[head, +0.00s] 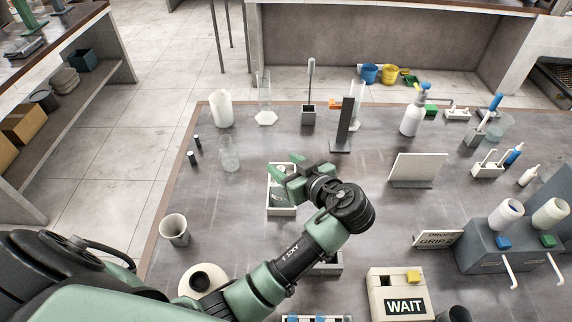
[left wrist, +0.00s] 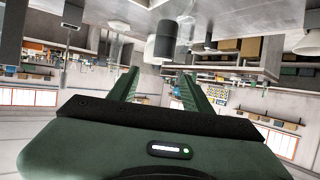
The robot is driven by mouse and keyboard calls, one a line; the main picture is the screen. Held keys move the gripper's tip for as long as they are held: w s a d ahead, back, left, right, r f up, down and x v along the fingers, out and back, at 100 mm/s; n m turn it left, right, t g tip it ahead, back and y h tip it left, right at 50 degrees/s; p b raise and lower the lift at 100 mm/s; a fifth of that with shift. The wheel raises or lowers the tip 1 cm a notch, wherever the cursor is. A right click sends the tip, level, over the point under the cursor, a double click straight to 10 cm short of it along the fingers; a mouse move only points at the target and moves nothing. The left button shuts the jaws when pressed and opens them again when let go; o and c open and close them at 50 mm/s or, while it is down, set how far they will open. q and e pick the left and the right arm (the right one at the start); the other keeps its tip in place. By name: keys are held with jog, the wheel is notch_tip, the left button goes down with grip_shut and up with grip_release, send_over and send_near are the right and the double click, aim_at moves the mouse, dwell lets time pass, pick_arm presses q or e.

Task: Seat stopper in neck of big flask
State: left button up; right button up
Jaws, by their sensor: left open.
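My left gripper (head: 279,181) is open and empty, above a pale tray (head: 283,211). Its two green fingers point left and also show in the left wrist view (left wrist: 157,84). A clear glass vessel (head: 229,155) stands left of the gripper, apart from it. Two small dark cylinders (head: 191,158) stand farther left; I cannot tell whether either is the stopper. A dark cylinder with a pale end (left wrist: 166,30) shows beyond the fingers in the left wrist view. I cannot tell for certain which vessel is the big flask. My right gripper is not in view.
A white beaker (head: 222,108), a clear cylinder (head: 265,108) and a dark upright stand (head: 343,128) are at the back. A grey cup (head: 174,229) stands at the left edge. A WAIT box (head: 385,287) is in front. The tabletop around the glass vessel is mostly clear.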

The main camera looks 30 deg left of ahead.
pick_arm(q)
jog(key=shift+r, duration=0.1)
notch_tip(320, 180, up, 7)
jog(key=p, duration=0.4)
jog(key=shift+p, duration=0.4)
